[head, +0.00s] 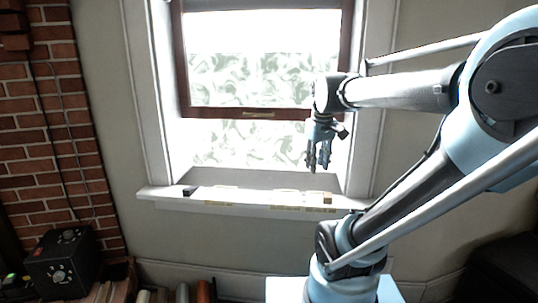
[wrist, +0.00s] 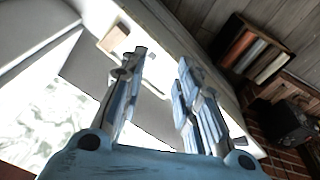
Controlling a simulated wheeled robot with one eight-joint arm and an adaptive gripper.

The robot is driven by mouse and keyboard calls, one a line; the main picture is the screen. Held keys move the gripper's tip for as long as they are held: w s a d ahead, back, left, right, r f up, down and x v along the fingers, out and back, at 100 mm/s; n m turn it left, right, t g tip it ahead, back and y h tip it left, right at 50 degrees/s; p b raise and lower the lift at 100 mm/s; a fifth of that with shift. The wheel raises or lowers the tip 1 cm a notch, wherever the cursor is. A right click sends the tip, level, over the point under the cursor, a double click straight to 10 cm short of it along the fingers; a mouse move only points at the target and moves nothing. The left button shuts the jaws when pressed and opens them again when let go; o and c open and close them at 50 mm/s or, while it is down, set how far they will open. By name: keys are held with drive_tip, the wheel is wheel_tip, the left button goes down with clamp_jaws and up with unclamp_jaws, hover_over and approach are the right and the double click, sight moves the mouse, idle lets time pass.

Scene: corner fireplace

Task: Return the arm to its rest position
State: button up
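My arm (head: 400,90) reaches from the right side of the head view toward the window. My gripper (head: 318,163) hangs fingers-down in front of the right part of the window, above the sill. In the wrist view my gripper (wrist: 162,60) has its fingers spread apart with nothing between them. The arm is bent at the elbow and stretched out to the left.
The white window sill (head: 250,203) carries a small dark block (head: 189,190) at left and a tan block (head: 327,197) at right, below my gripper. A black box (head: 62,262) and books (wrist: 250,52) stand lower left in the room, beside a brick wall (head: 50,150).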

drive_tip(key=s+d+f+m, duration=0.3)
drive_tip(key=s+f, duration=0.8)
drive_tip(key=f, duration=0.4)
drive_tip(key=shift+s+f+m, duration=0.2)
drive_tip(key=shift+f+m, duration=0.05)
drive_tip(key=shift+m, duration=0.65)
drive_tip(key=shift+w+f, duration=0.2)
drive_tip(key=shift+w, duration=0.25)
drive_tip(key=shift+d, duration=0.1)
